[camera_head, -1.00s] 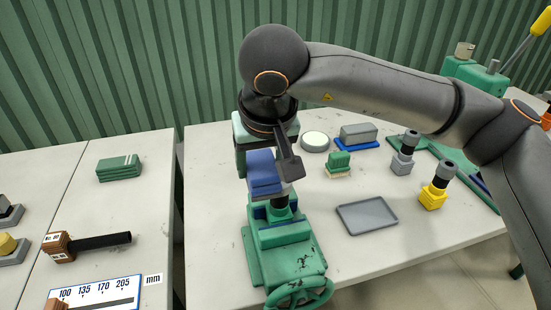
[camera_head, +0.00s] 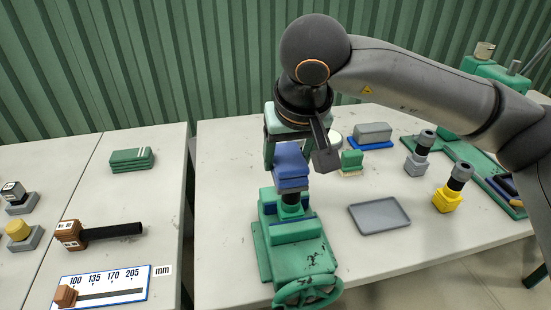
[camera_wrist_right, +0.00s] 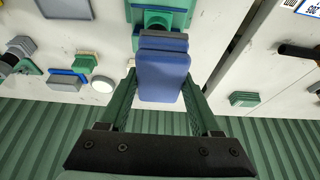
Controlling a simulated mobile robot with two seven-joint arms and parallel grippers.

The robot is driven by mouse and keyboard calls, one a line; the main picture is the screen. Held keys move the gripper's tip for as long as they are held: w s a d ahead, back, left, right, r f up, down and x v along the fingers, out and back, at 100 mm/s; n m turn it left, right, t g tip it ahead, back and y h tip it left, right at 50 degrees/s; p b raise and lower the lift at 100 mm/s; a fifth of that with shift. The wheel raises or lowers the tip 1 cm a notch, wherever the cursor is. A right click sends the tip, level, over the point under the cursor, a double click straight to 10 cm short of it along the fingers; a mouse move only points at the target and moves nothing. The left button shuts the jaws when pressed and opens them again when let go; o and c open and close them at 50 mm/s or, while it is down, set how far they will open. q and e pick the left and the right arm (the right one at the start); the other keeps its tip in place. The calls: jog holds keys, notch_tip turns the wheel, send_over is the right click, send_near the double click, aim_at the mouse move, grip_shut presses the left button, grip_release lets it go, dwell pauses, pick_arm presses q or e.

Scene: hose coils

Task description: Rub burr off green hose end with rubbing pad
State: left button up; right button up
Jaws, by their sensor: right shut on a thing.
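A blue block with a grey lower layer, which looks like the rubbing pad (camera_head: 291,165), is held in my right gripper (camera_wrist_right: 160,82). The gripper is shut on it, with a green finger on each side in the right wrist view. The pad is right above a short black upright piece (camera_head: 291,200), seemingly the hose, clamped in the green vise (camera_head: 303,262). The pad hides its top, so I cannot see the burr or the hose end's colour. Whether pad and hose touch is unclear. My left gripper is not in view.
A grey tray (camera_head: 379,215) lies right of the vise.

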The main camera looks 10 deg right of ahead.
jog(key=d, duration=0.4)
jog(key=shift+w+d+b, duration=0.15)
jog(key=shift+d+b, duration=0.1)
jog(key=shift+b, duration=0.15)
notch_tip(320, 180, up, 7)
jog(key=p, duration=0.5)
dwell(0.4)
dwell(0.6)
